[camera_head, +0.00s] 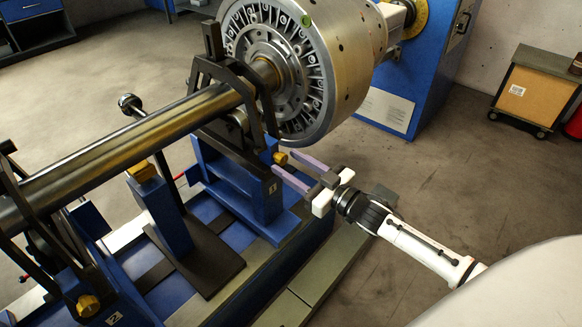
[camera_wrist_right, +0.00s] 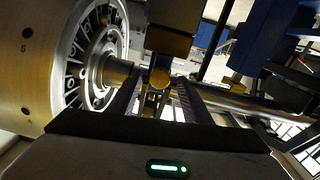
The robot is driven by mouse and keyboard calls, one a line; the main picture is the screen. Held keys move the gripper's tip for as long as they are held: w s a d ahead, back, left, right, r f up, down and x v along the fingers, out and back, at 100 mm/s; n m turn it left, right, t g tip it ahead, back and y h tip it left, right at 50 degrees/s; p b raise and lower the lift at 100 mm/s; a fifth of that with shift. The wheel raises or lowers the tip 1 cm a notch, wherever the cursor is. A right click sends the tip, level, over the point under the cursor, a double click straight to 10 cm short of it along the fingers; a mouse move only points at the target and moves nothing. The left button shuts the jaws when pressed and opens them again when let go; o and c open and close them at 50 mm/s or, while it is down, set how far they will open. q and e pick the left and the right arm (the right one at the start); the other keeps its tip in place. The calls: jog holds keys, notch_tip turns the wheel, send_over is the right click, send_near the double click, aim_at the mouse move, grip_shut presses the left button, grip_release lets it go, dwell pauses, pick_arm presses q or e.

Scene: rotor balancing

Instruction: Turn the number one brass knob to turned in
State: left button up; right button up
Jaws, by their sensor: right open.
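The number one brass knob (camera_head: 280,158) sits on the blue bearing stand (camera_head: 240,190) marked 1, below the large rotor. My right gripper (camera_head: 282,162) comes in from the right, its two lilac fingers open and pointing at the knob. In the right wrist view the knob (camera_wrist_right: 159,78) shows as a round brass face between the fingertips (camera_wrist_right: 157,88), with a gap on each side. I cannot tell whether the tips reach past its face. My left gripper is not in view.
The rotor (camera_head: 300,60) and its steel shaft (camera_head: 130,150) lie above the stand, close over my gripper. A second stand marked 2 has its own brass knob (camera_head: 88,305). A wooden-sided cart (camera_head: 535,90) stands far right.

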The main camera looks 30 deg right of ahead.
jog(key=shift+w, duration=0.1)
jog(key=shift+c, duration=0.7)
jog(key=c, duration=0.9)
jog(key=shift+c, duration=0.2)
